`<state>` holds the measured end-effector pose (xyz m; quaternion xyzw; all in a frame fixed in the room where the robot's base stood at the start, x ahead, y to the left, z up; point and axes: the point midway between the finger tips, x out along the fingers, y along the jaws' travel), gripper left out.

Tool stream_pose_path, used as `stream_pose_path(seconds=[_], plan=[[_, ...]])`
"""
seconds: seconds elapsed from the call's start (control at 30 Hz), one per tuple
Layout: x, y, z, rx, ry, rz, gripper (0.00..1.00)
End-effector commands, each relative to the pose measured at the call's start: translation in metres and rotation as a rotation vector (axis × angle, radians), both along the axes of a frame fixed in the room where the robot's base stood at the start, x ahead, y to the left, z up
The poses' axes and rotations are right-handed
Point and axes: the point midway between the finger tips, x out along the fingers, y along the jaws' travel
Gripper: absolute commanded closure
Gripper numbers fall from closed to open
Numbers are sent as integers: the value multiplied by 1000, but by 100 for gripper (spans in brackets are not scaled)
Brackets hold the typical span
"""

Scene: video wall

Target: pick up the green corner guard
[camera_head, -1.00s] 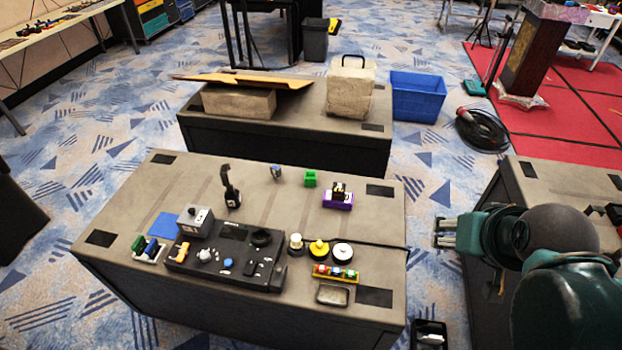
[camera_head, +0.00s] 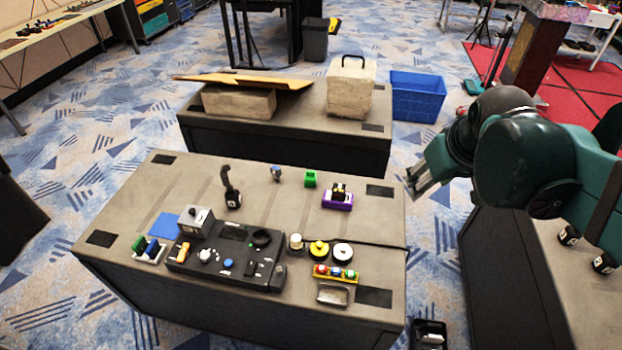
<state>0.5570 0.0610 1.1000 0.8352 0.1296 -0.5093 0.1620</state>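The green corner guard (camera_head: 311,179) is a small bright green block-like piece. It sits on the far part of the grey table (camera_head: 190,170), left of a purple holder with a black item. My gripper (camera_head: 410,188) is at the table's right edge, to the right of the green piece and apart from it. Its grey fingers point left and down. I cannot tell clearly how far the fingers are apart. Nothing shows between them.
The purple holder (camera_head: 337,201) stands between the green piece and my gripper. A small grey-blue item (camera_head: 276,173) and a black upright handle (camera_head: 231,190) stand to the left. A black control panel (camera_head: 228,255) fills the near middle. A blue bin (camera_head: 417,96) stands behind.

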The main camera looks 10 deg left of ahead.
Motion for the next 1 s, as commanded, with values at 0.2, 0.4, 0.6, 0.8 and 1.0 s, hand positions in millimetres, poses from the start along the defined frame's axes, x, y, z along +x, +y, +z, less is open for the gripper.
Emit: stream_pose_path(seconds=[0.2, 0.4, 0.6, 0.8, 1.0], plan=[[33, 21, 0, -37, 33, 97, 59], [62, 40, -3, -70, 63, 188, 59], [91, 61, -9, -102, 91, 278, 59], [118, 84, -19, -133, 120, 368, 59], [145, 108, -32, -162, 147, 462, 59]])
